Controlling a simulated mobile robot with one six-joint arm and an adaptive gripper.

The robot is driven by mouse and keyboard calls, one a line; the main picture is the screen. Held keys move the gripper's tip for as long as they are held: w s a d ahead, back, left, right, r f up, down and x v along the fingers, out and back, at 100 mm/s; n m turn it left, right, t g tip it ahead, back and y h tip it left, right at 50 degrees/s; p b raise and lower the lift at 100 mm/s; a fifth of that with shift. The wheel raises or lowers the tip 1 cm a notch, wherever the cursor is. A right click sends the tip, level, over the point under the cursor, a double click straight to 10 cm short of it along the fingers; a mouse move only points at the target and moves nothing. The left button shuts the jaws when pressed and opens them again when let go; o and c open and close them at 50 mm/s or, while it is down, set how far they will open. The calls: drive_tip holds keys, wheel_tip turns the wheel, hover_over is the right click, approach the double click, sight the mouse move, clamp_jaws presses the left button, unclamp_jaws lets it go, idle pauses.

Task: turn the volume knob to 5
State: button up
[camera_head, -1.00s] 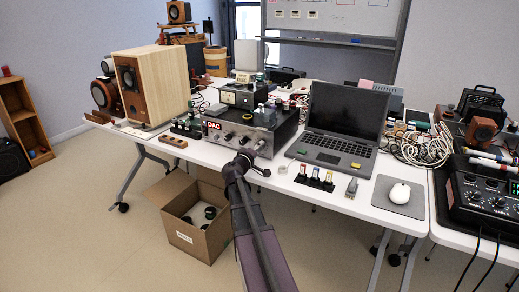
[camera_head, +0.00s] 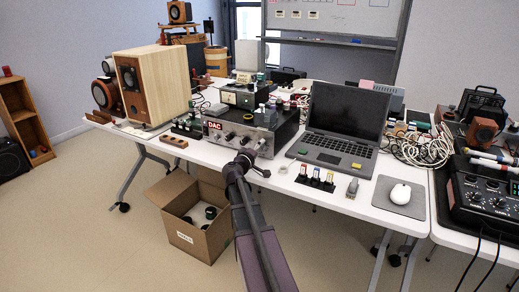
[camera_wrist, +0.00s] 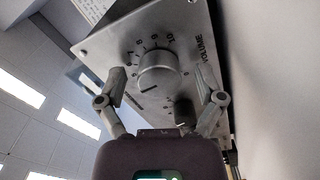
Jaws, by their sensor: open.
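The silver volume knob (camera_wrist: 158,74) stands out from the metal front panel (camera_wrist: 120,42) in the wrist view. A ring of marks and numbers surrounds it, and the word VOLUME is printed to its right. I cannot tell for certain which number its pointer meets. My gripper (camera_wrist: 160,84) is open, with one finger to the left and one to the right of the knob, apparently apart from it. In the head view, my gripper (camera_head: 245,160) is in front of the unit marked DAC (camera_head: 214,126), low against its front face.
A darker knob (camera_wrist: 184,110) sits just below the volume knob, near my right finger. A laptop (camera_head: 340,125) stands right of the unit on the white table (camera_head: 265,178). A wooden block with buttons (camera_head: 174,142) lies to the left. An open cardboard box (camera_head: 190,238) is on the floor below.

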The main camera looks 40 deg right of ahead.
drive_tip(key=shift+s+a, duration=0.1)
drive_tip(key=v, duration=1.1)
drive_tip(key=shift+a, duration=0.4)
drive_tip(key=shift+a, duration=0.1)
